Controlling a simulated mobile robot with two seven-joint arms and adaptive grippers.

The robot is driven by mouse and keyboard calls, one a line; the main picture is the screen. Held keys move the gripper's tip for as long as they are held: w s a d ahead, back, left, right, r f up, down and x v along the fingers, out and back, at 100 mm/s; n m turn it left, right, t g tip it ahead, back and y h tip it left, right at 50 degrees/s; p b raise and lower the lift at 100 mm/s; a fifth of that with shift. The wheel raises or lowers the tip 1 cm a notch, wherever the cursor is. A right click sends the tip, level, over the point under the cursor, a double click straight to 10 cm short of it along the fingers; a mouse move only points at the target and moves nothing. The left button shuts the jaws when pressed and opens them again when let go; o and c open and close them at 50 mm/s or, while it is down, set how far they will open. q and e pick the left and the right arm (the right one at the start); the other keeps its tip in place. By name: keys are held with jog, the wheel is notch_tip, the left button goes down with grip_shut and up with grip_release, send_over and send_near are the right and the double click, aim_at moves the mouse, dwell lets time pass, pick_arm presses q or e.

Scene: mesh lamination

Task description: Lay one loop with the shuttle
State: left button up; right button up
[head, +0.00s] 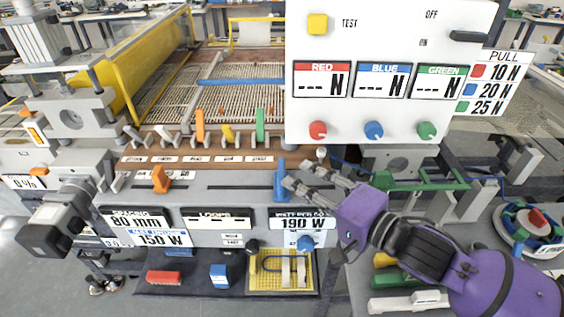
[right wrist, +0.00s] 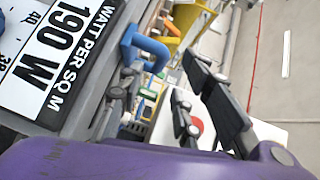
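A blue upright handle (head: 280,178) stands on the grey front rail, and a similar orange one (head: 160,180) stands further left. I cannot tell for sure which part is the shuttle. A blue bar (head: 240,82) lies across the ribbed mesh bed (head: 180,98). My right gripper (head: 299,174) is open, its fingertips close to the right side of the blue handle. In the right wrist view the blue handle (right wrist: 145,48) is left of the separate fingers (right wrist: 187,82), with nothing between them. I cannot tell whether they touch. My left gripper is not in view.
A white panel (head: 385,75) with red, blue and green knobs stands above the right of the bed. Several coloured levers (head: 200,125) line the front edge. A yellow tray (head: 280,283) is below the rail. A round bin (head: 530,222) of coloured parts is at right.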

aim_at(282, 171)
jog(key=x, duration=0.6)
jog(key=shift+w+a+p, duration=0.2)
jog(key=shift+a+p, duration=0.1)
jog(key=shift+a, duration=0.05)
grip_shut()
jog(key=shift+f, duration=0.1)
